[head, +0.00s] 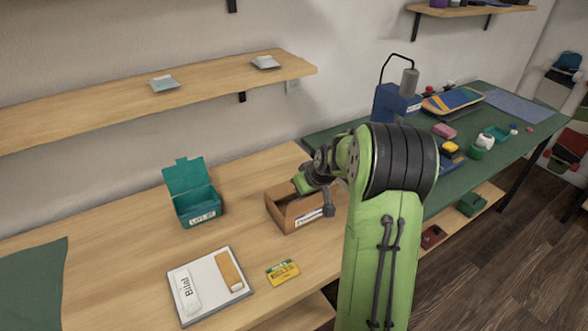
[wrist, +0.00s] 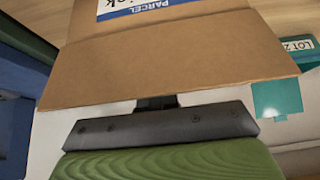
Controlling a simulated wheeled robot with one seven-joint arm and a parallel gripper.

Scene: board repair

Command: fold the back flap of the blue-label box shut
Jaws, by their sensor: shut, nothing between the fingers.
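The blue-label box (head: 284,221) is brown cardboard and stands on the wooden bench in the head view, with a white and blue label on its front; its open top shows. My gripper (head: 299,184) is at the box's back edge, partly hidden by my wrist. In the wrist view a wide cardboard panel of the box (wrist: 170,65) fills the upper middle, with part of a "PARCEL" label above it. My shut, empty gripper (wrist: 157,103) is at the panel's near edge; I cannot tell whether it touches. How far the back flap is folded is unclear.
A teal box (head: 196,203) with its lid raised stands left of the cardboard box. A white-topped board (head: 208,290) and a yellow box (head: 283,272) lie in front. A shelf (head: 130,100) runs above the bench. A green table (head: 460,180) with tools is to the right.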

